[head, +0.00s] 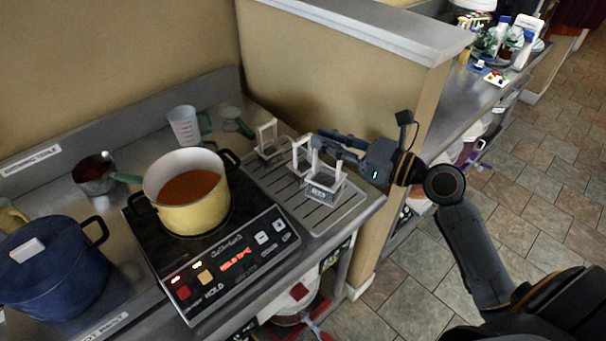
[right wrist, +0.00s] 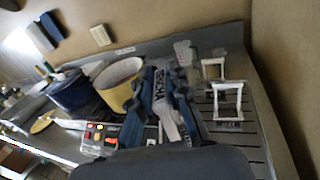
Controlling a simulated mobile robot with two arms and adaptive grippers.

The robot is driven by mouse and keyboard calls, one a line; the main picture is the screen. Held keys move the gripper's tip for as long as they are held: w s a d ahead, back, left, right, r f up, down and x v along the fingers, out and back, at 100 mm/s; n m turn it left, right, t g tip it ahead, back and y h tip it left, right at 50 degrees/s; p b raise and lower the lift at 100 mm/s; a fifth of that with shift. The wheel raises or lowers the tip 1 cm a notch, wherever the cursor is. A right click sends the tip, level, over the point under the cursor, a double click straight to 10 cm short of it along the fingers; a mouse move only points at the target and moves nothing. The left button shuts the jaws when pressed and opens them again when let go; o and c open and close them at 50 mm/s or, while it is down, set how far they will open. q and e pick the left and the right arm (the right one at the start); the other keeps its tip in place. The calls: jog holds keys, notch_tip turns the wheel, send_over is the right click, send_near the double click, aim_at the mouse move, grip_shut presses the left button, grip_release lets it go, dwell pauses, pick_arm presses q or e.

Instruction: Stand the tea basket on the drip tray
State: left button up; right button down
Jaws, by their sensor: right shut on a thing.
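A tea basket (head: 324,184) with clear sides, a pale upright handle frame and a dark label hangs from my right gripper (head: 322,143). The gripper comes in from the right, and its fingers are shut on the handle. The basket is upright over the right part of the grooved grey drip tray (head: 346,209). I cannot tell whether its base touches the tray. In the right wrist view, the held basket's labelled part (right wrist: 165,103) shows between the fingers. My left gripper is not in view.
Two similar baskets, a far one (head: 268,142) and a nearer one (head: 302,156), stand on the back of the tray. A hob (head: 225,258) with a yellow pot (head: 190,207) is left of it. A low wall (head: 350,70) rises behind. The counter edge is close in front.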

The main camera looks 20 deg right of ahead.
aim_at(343, 149)
jog(key=s+h, duration=0.1)
jog(key=s+d+m+t+h, duration=0.1)
jog(key=s+d+m, duration=0.1)
jog(key=s, duration=0.1)
jog(key=shift+f+t+h, duration=0.1)
jog(key=shift+t+h, duration=0.3)
pick_arm(q)
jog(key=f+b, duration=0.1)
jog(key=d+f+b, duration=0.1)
jog(key=b, duration=0.1)
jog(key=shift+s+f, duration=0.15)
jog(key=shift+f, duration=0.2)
pick_arm(e)
jog(key=w+d+f+m+h, duration=0.1)
jog(key=w+f, duration=1.1)
jog(key=shift+d+f+t+h, duration=0.35)
jog(key=shift+d+t+h, duration=0.05)
jog(key=shift+f, duration=0.2)
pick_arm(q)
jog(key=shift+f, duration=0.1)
pick_arm(e)
jog(key=c, duration=1.3)
grip_release()
